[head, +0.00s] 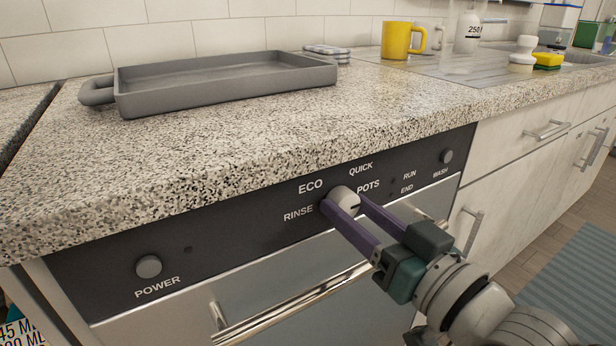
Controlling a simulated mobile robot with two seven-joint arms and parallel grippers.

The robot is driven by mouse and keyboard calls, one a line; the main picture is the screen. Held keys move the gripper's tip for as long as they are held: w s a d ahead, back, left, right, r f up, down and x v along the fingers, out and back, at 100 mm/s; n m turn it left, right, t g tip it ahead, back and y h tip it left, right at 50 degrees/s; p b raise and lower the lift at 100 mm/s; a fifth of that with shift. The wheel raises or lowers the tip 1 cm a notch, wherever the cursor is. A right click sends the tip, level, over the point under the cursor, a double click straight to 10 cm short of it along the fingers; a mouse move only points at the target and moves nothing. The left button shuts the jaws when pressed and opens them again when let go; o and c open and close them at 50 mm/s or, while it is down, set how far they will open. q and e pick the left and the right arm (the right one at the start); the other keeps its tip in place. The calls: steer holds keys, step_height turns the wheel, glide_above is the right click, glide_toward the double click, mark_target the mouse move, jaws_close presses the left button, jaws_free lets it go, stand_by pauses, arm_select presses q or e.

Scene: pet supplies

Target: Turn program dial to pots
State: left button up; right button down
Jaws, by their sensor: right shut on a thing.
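My right gripper (343,202) comes in from the lower right. Its two purple fingers are shut on the dial, one on each side. A small dark mark shows on the dial's right part, but I cannot tell exactly which label it points to. My left gripper is not in view.
A POWER knob (148,266) is at the panel's left and a WASH knob (446,157) at its right. The dishwasher door handle (290,305) lies below. The speckled counter (215,150) overhangs the panel and bears a grey tray (230,94) and a yellow mug (397,41).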

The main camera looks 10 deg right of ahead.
steer(key=shift+c, duration=1.5)
jaws_free()
steer(key=p+v, duration=0.2)
steer(key=v, duration=0.8)
